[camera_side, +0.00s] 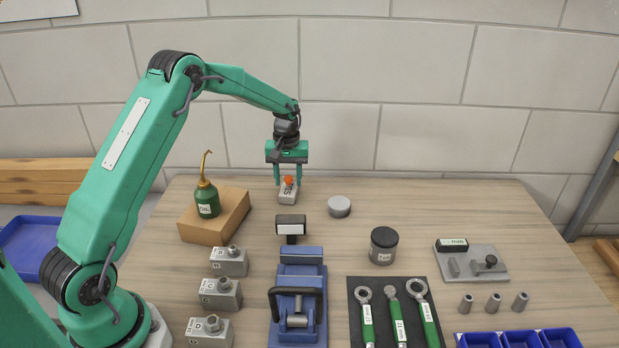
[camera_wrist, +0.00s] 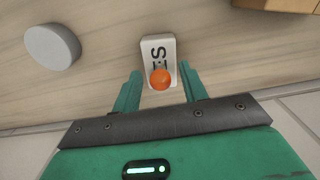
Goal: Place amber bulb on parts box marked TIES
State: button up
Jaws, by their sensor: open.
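The amber bulb (camera_side: 289,181) is a small orange ball. It appears to rest on top of a small pale parts box (camera_side: 288,193) at the back of the table. In the wrist view the bulb (camera_wrist: 160,79) covers part of the black lettering on the box (camera_wrist: 158,48). An S shows, but the whole word cannot be read. My gripper (camera_side: 289,182) points down over the box. In the wrist view its fingers (camera_wrist: 160,88) stand apart on either side of the bulb, with visible gaps.
A grey disc (camera_side: 339,206) lies right of the box. A brown block (camera_side: 232,216) with a green oil can (camera_side: 207,199) stands to the left. A black-topped stand (camera_side: 291,225) and a dark-lidded jar (camera_side: 384,245) are in front. The back right of the table is clear.

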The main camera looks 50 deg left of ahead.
aim_at(288, 176)
notch_tip(288, 176, up, 12)
jog(key=shift+r, duration=0.15)
dwell(0.6)
dwell(0.4)
jog(key=s+d+r+m+t, duration=0.1)
jog(key=s+d+r+m, duration=0.1)
jog(key=s+d+r, duration=0.4)
jog(key=s+d+r+m+t, duration=0.25)
jog(key=s+d+r, duration=0.2)
jog(key=s, duration=0.45)
jog(key=s+d+f+m+t, duration=0.1)
jog(key=s+d+m, duration=0.1)
jog(key=s, duration=0.6)
jog(key=s+d+f+m+t, duration=0.1)
jog(key=s+d+m, duration=0.1)
jog(key=s, duration=0.6)
jog(key=shift+d+f, duration=0.15)
jog(key=shift+d, duration=0.2)
